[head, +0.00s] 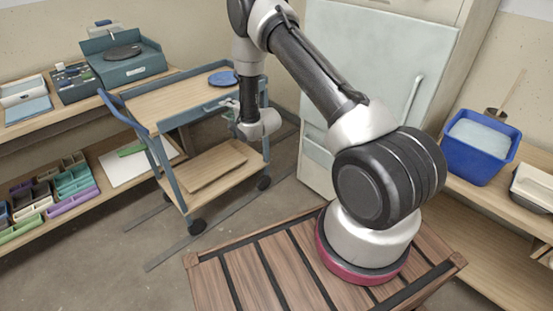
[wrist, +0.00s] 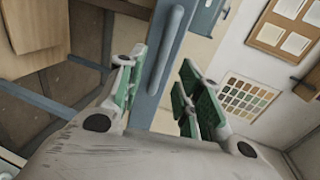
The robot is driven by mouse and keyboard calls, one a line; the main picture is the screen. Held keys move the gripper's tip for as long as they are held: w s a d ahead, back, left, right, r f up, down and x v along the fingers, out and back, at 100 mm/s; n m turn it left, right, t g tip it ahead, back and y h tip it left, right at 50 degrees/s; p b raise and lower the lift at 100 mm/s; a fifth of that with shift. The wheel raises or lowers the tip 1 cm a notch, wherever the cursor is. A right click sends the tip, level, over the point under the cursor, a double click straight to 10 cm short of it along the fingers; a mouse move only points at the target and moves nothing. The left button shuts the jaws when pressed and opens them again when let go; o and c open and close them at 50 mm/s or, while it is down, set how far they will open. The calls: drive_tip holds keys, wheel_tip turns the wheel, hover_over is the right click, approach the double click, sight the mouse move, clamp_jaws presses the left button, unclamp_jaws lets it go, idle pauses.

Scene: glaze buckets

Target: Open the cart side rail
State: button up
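The cart (head: 184,124) has a blue-grey frame and wooden shelves and stands left of centre in the head view. Its side rail (head: 197,112) runs along the near edge of the top, level and raised. My gripper (head: 228,104) is at the rail's right part. In the wrist view a blue-grey rail bar (wrist: 152,97) with a rounded grip (wrist: 168,48) runs between the green-padded fingers of my gripper (wrist: 162,88). The fingers are apart, one on each side of the bar. A gap shows on the right; whether the left finger touches is unclear.
A blue plate (head: 223,78) lies on the cart's top, and a board (head: 216,166) on its lower shelf. A pale cabinet (head: 350,60) stands right of the cart. Shelves with a pottery wheel (head: 122,53) and trays (head: 73,180) are at left. A blue bucket (head: 480,147) stands at right.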

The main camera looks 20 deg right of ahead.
drive_tip(key=s+d+f+n+g+h, duration=0.35)
drive_tip(key=s+f+n+g, duration=0.35)
drive_tip(key=s+f, duration=0.45)
drive_tip(key=s+d+r+n+g, duration=0.1)
drive_tip(key=s+g, duration=0.1)
drive_tip(key=s, duration=0.3)
drive_tip(key=s+d+r+n+g+h, duration=0.1)
drive_tip(key=s+d+n+g, duration=0.1)
drive_tip(key=s, duration=0.3)
drive_tip(key=s+d+r+n+g, duration=0.1)
drive_tip(key=s+d+g, duration=0.1)
drive_tip(key=s, duration=0.3)
drive_tip(key=shift+s+r+n+g, duration=0.4)
drive_tip(key=shift+g, duration=0.5)
drive_tip(key=shift+h, duration=0.25)
